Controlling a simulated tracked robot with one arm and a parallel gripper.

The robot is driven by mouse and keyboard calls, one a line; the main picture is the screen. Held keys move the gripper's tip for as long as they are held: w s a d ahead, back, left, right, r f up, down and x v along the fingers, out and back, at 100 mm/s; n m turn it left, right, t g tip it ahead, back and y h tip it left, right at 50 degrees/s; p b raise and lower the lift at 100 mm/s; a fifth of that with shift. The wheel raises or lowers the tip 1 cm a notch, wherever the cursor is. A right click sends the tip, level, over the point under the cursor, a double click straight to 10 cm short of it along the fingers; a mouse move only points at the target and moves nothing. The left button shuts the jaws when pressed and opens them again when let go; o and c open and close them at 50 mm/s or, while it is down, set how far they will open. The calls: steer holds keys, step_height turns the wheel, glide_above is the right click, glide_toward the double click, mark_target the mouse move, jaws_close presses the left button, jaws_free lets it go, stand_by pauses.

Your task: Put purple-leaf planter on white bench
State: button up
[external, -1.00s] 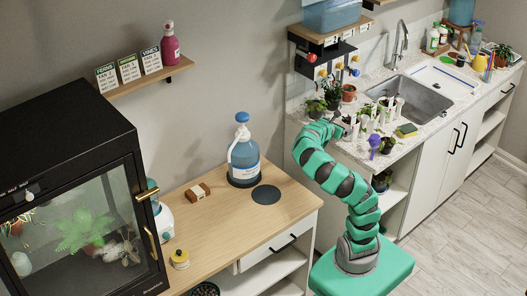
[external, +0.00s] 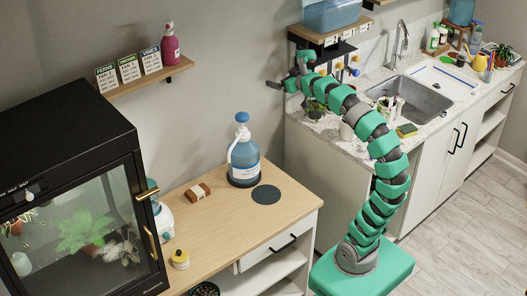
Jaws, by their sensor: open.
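My gripper (external: 287,79) is open and empty. It is raised in front of the wall, just left of the shelf with the blue tank and above the left end of the counter. I cannot pick out the purple-leaf planter; my arm covers much of the counter's left part. A small dark-leaved plant (external: 315,107) stands at the counter's left end, below my gripper and apart from it; its leaf colour is too small to tell. The pale speckled counter (external: 345,143) on white cabinets may be the white bench, but I cannot be sure.
A sink (external: 415,101) is set in the counter, with a yellow-green sponge (external: 406,130) near its front edge. The wood-topped cabinet (external: 225,235) at centre carries a blue jug (external: 243,158) and a dark disc (external: 266,194). A glass plant cabinet (external: 80,200) stands at left.

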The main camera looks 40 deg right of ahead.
steer(key=shift+s+a+r+m+y, duration=0.2)
steer(key=shift+s+r, duration=0.1)
steer(key=shift+r, duration=0.25)
steer(key=shift+s+a+r+m+y, duration=0.2)
steer(key=shift+s+r, duration=0.1)
steer(key=shift+r, duration=0.25)
steer(key=shift+w+d, duration=0.1)
steer(key=shift+d, duration=0.05)
